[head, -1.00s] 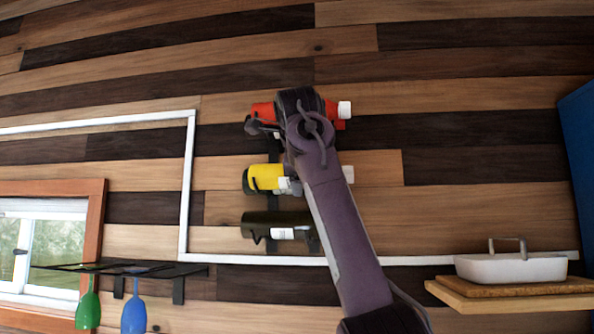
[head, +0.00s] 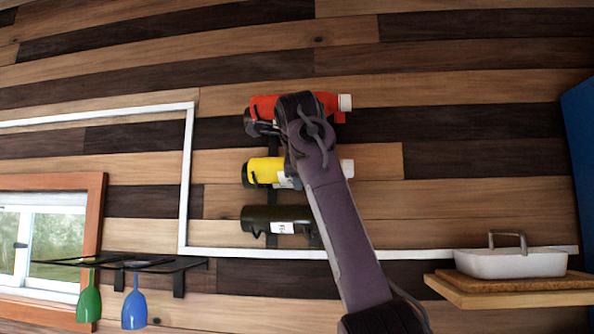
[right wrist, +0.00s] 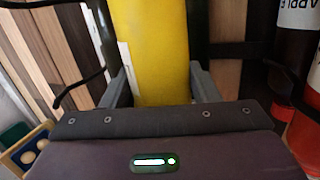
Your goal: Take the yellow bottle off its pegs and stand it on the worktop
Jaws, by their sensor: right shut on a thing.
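The yellow bottle (head: 262,171) lies on its side on black pegs on the plank wall, its white cap pointing right. It is the middle of three bottles on the rack, and my right arm hides part of it. In the right wrist view, the yellow bottle (right wrist: 155,45) runs between the fingers of my right gripper (right wrist: 163,85), which is shut on it. The head view hides the fingers behind my wrist. My left gripper is not in view. The worktop does not show.
A red bottle (head: 264,105) lies on the pegs above and a dark bottle (head: 256,219) below. A wood shelf (head: 500,296) with a white dish (head: 512,262) is at right. A black rack (head: 190,269) with green and blue glasses hangs at left.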

